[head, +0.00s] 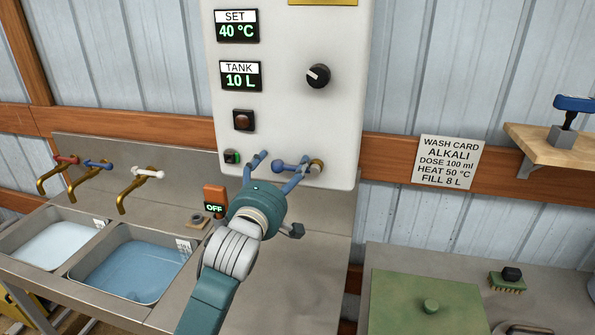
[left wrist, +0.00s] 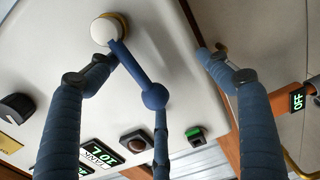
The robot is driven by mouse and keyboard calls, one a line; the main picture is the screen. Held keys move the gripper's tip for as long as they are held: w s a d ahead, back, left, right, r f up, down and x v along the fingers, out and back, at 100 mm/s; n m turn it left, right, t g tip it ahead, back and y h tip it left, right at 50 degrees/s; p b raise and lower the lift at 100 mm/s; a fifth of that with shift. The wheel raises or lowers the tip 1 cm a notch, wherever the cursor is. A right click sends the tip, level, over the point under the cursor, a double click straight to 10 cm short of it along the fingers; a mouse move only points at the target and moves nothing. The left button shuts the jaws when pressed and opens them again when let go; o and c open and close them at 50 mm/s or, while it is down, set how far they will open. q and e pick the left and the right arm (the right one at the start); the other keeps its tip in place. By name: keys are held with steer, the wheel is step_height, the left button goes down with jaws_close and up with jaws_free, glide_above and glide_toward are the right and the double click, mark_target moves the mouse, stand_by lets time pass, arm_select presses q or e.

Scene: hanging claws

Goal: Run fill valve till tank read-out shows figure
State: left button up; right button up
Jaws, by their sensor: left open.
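The fill valve has a round brass-coloured hub (head: 316,167) and a blue lever with a ball end (head: 278,167) pointing left, low on the white panel. The tank read-out (head: 240,76) shows 10 L. My left gripper (head: 281,163) is open at the lever, with a finger on either side in the head view. In the left wrist view the hub (left wrist: 122,22) and the blue ball (left wrist: 154,96) lie between the spread fingers. I cannot tell whether a finger touches the lever. My right gripper is not in view.
The panel also has a SET read-out (head: 238,29) at 40 °C, a black knob (head: 318,76) and a dark button (head: 243,120). A wash card (head: 449,163) reads HEAT 50 °C, FILL 8 L. An orange switch (head: 214,196) shows OFF. Brass taps (head: 128,192) stand over the sinks at left.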

arm_select(q)
steer(key=shift+s+a+r, duration=0.15)
steer(key=shift+s+r, duration=0.05)
steer(key=shift+p+v, duration=0.5)
steer(key=shift+v, duration=0.45)
steer(key=shift+p+v, duration=0.6)
steer(key=shift+v, duration=1.3)
steer(key=shift+a+r, duration=0.1)
steer(key=shift+a, duration=0.05)
